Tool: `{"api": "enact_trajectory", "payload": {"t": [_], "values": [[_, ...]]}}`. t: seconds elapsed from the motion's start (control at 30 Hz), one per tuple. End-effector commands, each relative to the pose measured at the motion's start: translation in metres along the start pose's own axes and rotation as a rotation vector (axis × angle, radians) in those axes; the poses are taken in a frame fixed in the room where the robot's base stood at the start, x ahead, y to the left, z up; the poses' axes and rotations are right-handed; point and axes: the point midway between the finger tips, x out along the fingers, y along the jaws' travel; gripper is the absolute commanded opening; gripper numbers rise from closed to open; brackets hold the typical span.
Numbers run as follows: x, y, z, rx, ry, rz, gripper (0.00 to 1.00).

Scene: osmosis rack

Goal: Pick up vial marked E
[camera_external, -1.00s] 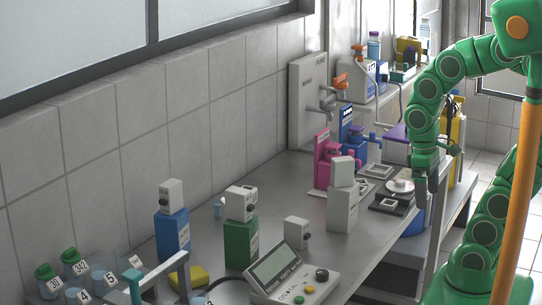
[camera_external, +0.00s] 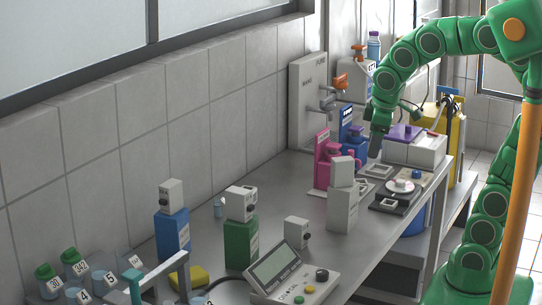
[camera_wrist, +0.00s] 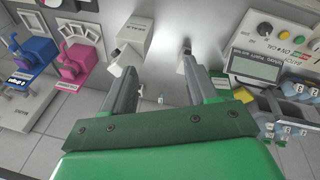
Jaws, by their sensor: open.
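No vial with a readable E mark can be made out. In the external view, a group of clear labelled vials (camera_external: 103,276) stands at the lower left, some with green caps; the labels I can read are numbers. In the wrist view, vials (camera_wrist: 291,88) with blue contents show at the right edge. A tiny pale object (camera_wrist: 161,99) lies between my fingers in the picture, too small to identify. My gripper (camera_external: 375,150) hangs over the far bench, open and empty; its fingers (camera_wrist: 158,62) are apart.
Pink (camera_external: 324,160) and blue (camera_external: 352,133) dispensers stand near my gripper. White (camera_external: 342,197), green (camera_external: 240,235) and blue (camera_external: 172,230) boxes stand along the bench. A display console (camera_external: 290,275) is at the front.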

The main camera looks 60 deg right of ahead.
Motion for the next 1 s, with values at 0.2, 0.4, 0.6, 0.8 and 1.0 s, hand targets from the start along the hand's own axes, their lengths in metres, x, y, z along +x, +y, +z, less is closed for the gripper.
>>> {"api": "enact_trajectory", "payload": {"t": [0.2,0.4,0.6,0.8,1.0], "values": [[-0.053,0.072,-0.105,-0.240,0.210,0.203,0.58],[-0.093,0.109,-0.160,-0.383,0.309,0.345,0.58],[-0.124,0.134,-0.197,-0.487,0.366,0.459,0.58],[-0.140,0.149,-0.228,-0.588,0.393,0.561,0.58],[-0.132,0.154,-0.255,-0.695,0.382,0.640,0.58]]}}
